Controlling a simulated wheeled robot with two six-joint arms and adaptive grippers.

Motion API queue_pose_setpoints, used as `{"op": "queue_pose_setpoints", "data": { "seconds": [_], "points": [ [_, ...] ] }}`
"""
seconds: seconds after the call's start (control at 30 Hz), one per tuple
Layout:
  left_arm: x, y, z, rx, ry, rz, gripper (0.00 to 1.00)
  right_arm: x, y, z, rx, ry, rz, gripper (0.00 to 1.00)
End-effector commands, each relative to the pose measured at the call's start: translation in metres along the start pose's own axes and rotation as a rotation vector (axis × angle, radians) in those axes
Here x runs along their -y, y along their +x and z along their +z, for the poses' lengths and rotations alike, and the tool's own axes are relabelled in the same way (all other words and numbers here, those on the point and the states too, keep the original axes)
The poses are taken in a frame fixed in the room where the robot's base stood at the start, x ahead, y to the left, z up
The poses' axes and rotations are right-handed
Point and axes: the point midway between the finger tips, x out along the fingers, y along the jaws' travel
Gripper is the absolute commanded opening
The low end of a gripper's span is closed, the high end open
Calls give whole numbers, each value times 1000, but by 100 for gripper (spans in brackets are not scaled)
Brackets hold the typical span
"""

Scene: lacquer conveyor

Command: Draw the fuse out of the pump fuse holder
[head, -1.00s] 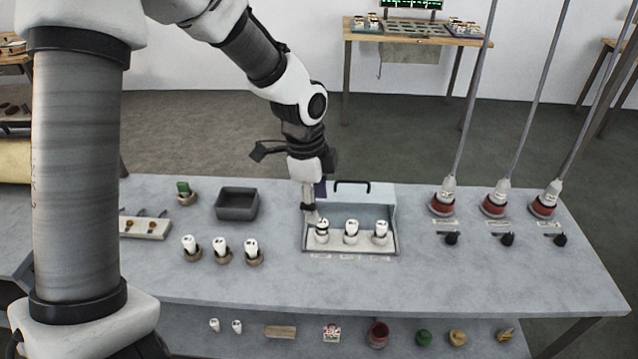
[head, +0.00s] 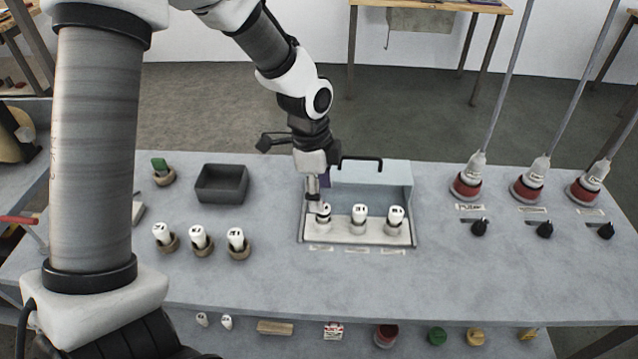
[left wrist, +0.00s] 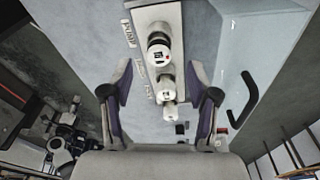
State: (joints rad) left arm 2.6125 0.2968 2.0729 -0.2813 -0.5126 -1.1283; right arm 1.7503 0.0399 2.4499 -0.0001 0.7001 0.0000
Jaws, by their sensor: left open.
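A grey fuse box (head: 409,215) with a black handle stands open on the bench. Three white fuses sit upright in holders in a row inside it. The left fuse (head: 323,213) has my left gripper (head: 318,192) over and beside it, partly covering it. In the left wrist view this fuse (left wrist: 160,50) is the nearest and largest, with a label (left wrist: 129,34) beside it that seems to read PUMP. The left gripper's fingers (left wrist: 161,85) are spread apart with nothing held between them. The middle fuse (head: 359,217) and right fuse (head: 395,218) stand clear. My right gripper is out of view.
Three loose white fuses in round stands, the middle one (head: 199,238) among them, are left of the box. A dark tray (head: 221,183) and a green piece (head: 160,165) lie behind. Right are red-based plugs (head: 466,185) with rods and black knobs (head: 479,228). The front bench is clear.

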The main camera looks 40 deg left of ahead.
Motion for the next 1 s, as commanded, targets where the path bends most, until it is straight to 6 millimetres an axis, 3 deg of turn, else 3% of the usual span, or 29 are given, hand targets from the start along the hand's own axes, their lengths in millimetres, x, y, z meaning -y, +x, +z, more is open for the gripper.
{"op": "queue_pose_setpoints", "data": {
  "seconds": [0.23,0.57,0.73,0.83,0.87,0.93,1.0],
  "points": [
    [-1,43,0,1,0,3,60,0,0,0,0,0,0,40],
    [0,52,0,0,0,0,60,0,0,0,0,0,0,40],
    [0,52,0,0,0,0,3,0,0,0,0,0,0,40],
    [0,52,0,0,0,0,0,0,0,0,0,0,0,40],
    [0,52,0,0,0,0,26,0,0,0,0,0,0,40],
    [0,52,0,0,0,0,1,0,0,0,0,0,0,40],
    [0,52,0,0,0,0,0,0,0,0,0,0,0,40]
  ]
}}
